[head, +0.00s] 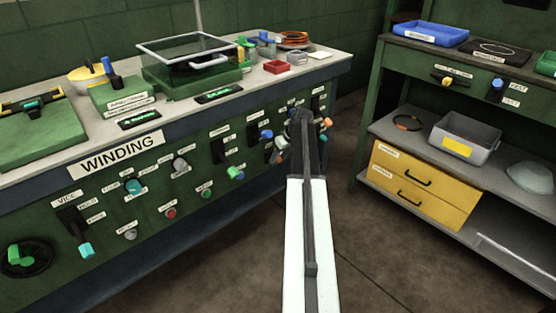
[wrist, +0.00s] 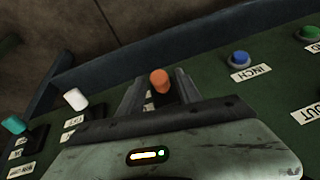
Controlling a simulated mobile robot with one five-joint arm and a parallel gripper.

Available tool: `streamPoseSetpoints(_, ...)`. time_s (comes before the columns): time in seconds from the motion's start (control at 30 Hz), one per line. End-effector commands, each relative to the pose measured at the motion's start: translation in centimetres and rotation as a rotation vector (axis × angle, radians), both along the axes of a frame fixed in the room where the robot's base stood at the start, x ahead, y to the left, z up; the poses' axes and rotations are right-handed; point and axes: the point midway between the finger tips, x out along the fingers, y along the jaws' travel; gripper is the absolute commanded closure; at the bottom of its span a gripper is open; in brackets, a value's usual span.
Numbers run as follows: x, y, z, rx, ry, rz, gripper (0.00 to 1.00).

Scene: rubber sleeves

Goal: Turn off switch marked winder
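No label reading "winder" is legible in either view. In the wrist view an orange switch knob (wrist: 160,82) stands on the green panel between the two fingers of my gripper (wrist: 158,88). The fingers are apart, with gaps beside the knob, and I cannot tell whether either touches it. The label by this knob is mostly hidden by the gripper. In the head view my gripper (head: 304,122) is at the right part of the winding bench's front panel (head: 150,215), hiding some controls there.
In the wrist view a white knob (wrist: 76,99) and a teal knob (wrist: 13,125) are on the left. A blue button (wrist: 239,58) marked INCH and a green button (wrist: 308,33) are on the right. In the head view a shelf unit with yellow drawers (head: 420,185) stands to the right.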

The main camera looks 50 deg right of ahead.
Motion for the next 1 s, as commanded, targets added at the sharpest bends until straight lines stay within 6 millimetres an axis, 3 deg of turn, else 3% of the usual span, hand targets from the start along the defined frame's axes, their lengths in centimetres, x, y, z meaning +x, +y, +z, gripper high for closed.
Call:
streamPoseSetpoints(0.03, 0.0, 0.0, 0.0, 0.000, 0.000, 0.000, 0.77)
streamPoseSetpoints(0.1, 0.0, 0.0, 0.0, 0.000, 0.000, 0.000, 0.96)
streamPoseSetpoints(0.13, 0.0, 0.0, 0.0, 0.000, 0.000, 0.000, 1.00)
streamPoseSetpoints(0.53, -0.1, 0.6, -0.9, -0.003, -0.065, 0.005, 1.00)
streamPoseSetpoints(1.0, -0.8, 0.6, -3.7, -0.029, -0.415, 0.004, 1.00)
